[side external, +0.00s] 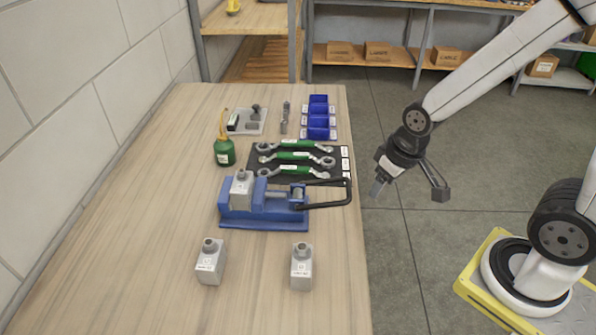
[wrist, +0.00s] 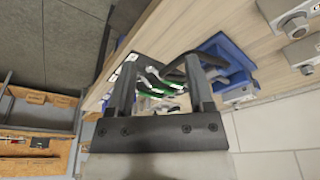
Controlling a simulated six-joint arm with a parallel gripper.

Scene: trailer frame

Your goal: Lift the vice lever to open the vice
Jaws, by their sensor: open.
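The blue vice (side external: 262,217) stands on the wooden table, with a grey block (side external: 242,188) at its left end. In the wrist view, my two fingers (wrist: 160,62) are spread wide. The vice (wrist: 230,58) is up and right there, and the lever (wrist: 176,64) shows between the fingers, partly hidden by the right one.
Green-handled wrenches (side external: 296,156) lie on a dark mat just behind the vice. A green oil can (side external: 224,150) and blue bins (side external: 319,118) stand farther back. Two grey blocks (side external: 210,262) (side external: 302,267) stand in front.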

